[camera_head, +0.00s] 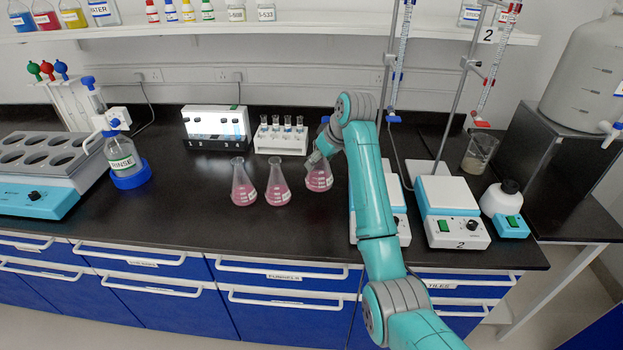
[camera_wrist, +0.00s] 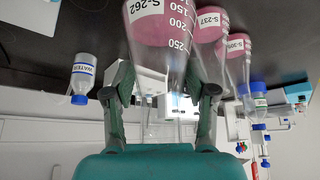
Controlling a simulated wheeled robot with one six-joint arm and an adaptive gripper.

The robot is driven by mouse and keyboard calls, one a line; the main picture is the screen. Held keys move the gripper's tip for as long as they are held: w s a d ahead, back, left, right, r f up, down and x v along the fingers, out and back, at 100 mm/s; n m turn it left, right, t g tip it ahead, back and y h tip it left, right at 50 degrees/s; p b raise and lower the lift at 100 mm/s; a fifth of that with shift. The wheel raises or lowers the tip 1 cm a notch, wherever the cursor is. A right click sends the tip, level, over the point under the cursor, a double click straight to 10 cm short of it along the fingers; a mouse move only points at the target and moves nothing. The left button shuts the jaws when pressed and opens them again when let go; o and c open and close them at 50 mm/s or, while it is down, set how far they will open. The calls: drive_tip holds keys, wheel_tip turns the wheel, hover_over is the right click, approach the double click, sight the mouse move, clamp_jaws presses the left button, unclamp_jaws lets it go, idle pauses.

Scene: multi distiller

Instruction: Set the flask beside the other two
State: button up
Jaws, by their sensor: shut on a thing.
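Three conical flasks with pink liquid show over the black bench. My gripper (camera_head: 318,158) is shut on the neck of the right-hand flask (camera_head: 320,180), which is upright; I cannot tell whether its base touches the bench. The middle flask (camera_head: 278,189) and the left flask (camera_head: 243,188) stand close together just left of it, with a small gap to the held one. In the wrist view my gripper (camera_wrist: 158,97) has a finger on each side of the held flask, labelled S-262 (camera_wrist: 158,28). The other two, labelled S-237 (camera_wrist: 208,30) and S-305 (camera_wrist: 237,52), are to its right.
A white rack with vials (camera_head: 281,142) and a white box (camera_head: 215,128) stand behind the flasks. A stirrer plate marked 2 (camera_head: 452,212) is right of my arm, with another partly hidden behind the arm. A RINSE bottle (camera_head: 122,160) is left. Bench in front of the flasks is clear.

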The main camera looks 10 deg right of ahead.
sight(319, 179)
drive_tip(key=shift+f, duration=3.3)
drive_tip(key=shift+f, duration=0.1)
drive_tip(key=o, duration=1.3)
drive_tip(key=shift+o, duration=0.2)
drive_tip(key=v, duration=1.2)
